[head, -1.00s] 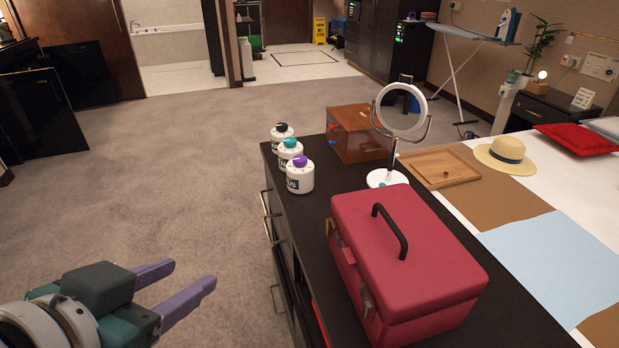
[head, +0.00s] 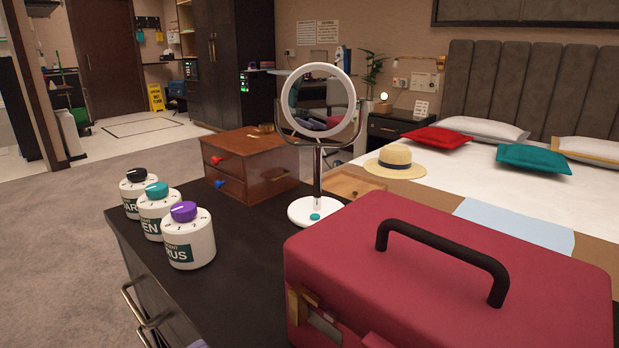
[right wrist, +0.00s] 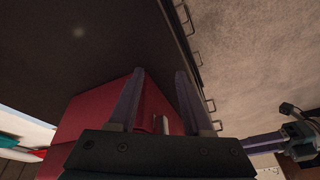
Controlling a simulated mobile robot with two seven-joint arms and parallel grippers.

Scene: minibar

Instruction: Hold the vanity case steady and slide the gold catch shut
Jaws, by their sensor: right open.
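The red vanity case (head: 440,250) stands closed on the dark cabinet, with a black handle on its lid. A gold catch (head: 303,305) is on its left side, near the far corner. In the right wrist view the case (right wrist: 95,115) lies behind my right gripper (right wrist: 159,80), whose purple fingers are apart. A small pale fitting (right wrist: 164,124) shows between them; I cannot tell which catch part it is. My left gripper (right wrist: 262,143) shows at the right of that view, beside the case, its jaw opening unclear.
Three white dial-topped jars (head: 188,242), a round mirror (head: 318,175) and a wooden drawer box (head: 250,165) stand on the cabinet (head: 255,290). Cabinet handles (head: 140,305) jut out on the left. A bed with a straw hat (head: 394,162) lies beyond.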

